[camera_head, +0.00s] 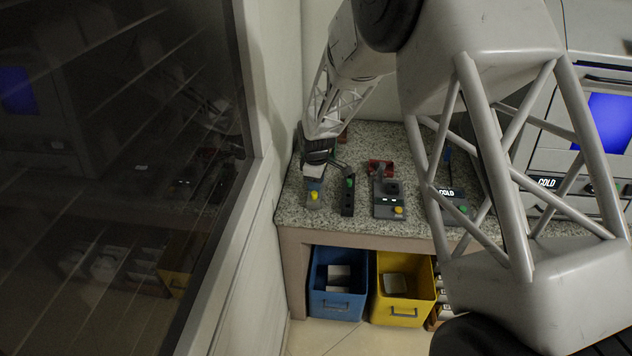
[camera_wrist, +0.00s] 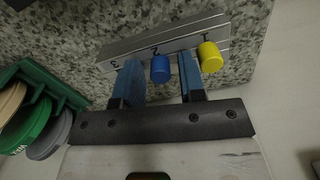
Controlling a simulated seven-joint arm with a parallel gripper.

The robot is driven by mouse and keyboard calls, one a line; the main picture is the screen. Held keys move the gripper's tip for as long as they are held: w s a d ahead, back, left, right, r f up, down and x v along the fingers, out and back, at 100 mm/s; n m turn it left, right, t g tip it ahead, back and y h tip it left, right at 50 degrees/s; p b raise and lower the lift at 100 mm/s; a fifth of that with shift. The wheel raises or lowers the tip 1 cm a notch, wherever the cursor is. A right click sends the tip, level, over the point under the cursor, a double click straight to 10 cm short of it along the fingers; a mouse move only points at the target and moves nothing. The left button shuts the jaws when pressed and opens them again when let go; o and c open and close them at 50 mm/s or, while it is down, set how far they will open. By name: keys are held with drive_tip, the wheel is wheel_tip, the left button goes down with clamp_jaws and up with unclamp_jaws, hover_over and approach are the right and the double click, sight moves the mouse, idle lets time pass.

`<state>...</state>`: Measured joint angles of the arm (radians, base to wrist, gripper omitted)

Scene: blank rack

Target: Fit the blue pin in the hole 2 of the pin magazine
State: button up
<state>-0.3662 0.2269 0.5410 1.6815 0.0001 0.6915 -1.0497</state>
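The pin magazine (camera_wrist: 178,38) is a grey metal block marked 3, 2 and 1, lying on the speckled counter. The blue pin (camera_wrist: 160,70) stands at the position marked 2; how deep it sits in the hole cannot be told. A yellow pin (camera_wrist: 209,57) stands at position 1, and it also shows in the head view (camera_head: 314,196). Position 3 shows no pin. My gripper (camera_wrist: 160,60) is open, with one blue finger on each side of the blue pin and visible gaps between. In the head view my gripper (camera_head: 317,163) is over the magazine, hiding the blue pin.
Several small fixtures (camera_head: 390,195) stand to the right on the granite counter (camera_head: 365,226). Blue (camera_head: 336,312) and yellow (camera_head: 403,314) bins sit below. A wall is close on the left.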

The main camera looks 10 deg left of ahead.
drive_tip(key=shift+o, duration=0.8)
drive_tip(key=shift+r, duration=3.9)
